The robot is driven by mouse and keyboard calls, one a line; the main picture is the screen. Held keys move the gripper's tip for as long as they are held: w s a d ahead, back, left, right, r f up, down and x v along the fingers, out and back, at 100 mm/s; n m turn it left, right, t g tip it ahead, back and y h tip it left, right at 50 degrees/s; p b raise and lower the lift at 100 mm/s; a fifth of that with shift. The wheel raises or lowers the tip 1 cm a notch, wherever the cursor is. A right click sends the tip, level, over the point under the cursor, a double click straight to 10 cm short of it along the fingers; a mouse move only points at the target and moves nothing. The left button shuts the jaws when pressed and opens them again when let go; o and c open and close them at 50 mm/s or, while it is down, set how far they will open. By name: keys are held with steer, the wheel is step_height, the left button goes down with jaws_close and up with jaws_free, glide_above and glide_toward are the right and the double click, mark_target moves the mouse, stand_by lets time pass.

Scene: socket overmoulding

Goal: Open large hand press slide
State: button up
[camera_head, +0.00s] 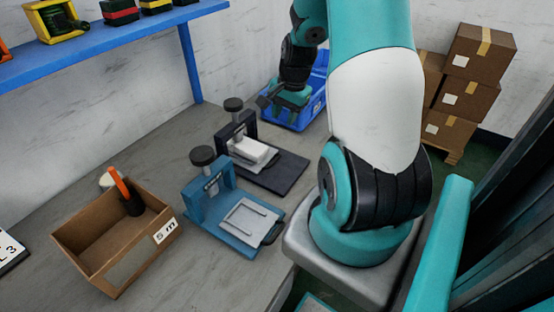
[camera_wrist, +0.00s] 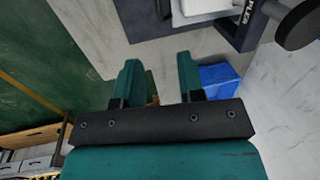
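Two hand presses stand on the grey worktop; I cannot tell for sure which is the large one. My gripper (camera_head: 288,103) is beyond the dark press, over the blue bin, touching neither press. In the wrist view my gripper (camera_wrist: 160,78) has its fingers apart and empty; part of the dark press (camera_wrist: 262,18) shows at the top right.
A blue bin (camera_head: 315,108) sits at the worktop's far end. A cardboard box (camera_head: 120,276) with an orange-handled tool (camera_head: 121,187) stands at the front left. A blue shelf (camera_head: 100,50) with parts is at the upper left. Stacked cartons (camera_head: 475,60) stand at the right back.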

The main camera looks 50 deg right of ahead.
mark_target(276, 159)
steer(key=w+f, duration=0.1)
steer(key=f, duration=0.4)
steer(key=w+f+p, duration=0.1)
steer(key=f, duration=0.5)
steer(key=w+f, duration=0.1)
steer(key=f, duration=0.5)
steer(key=shift+f+p, duration=0.15)
steer(key=shift+p, duration=0.15)
jaws_close()
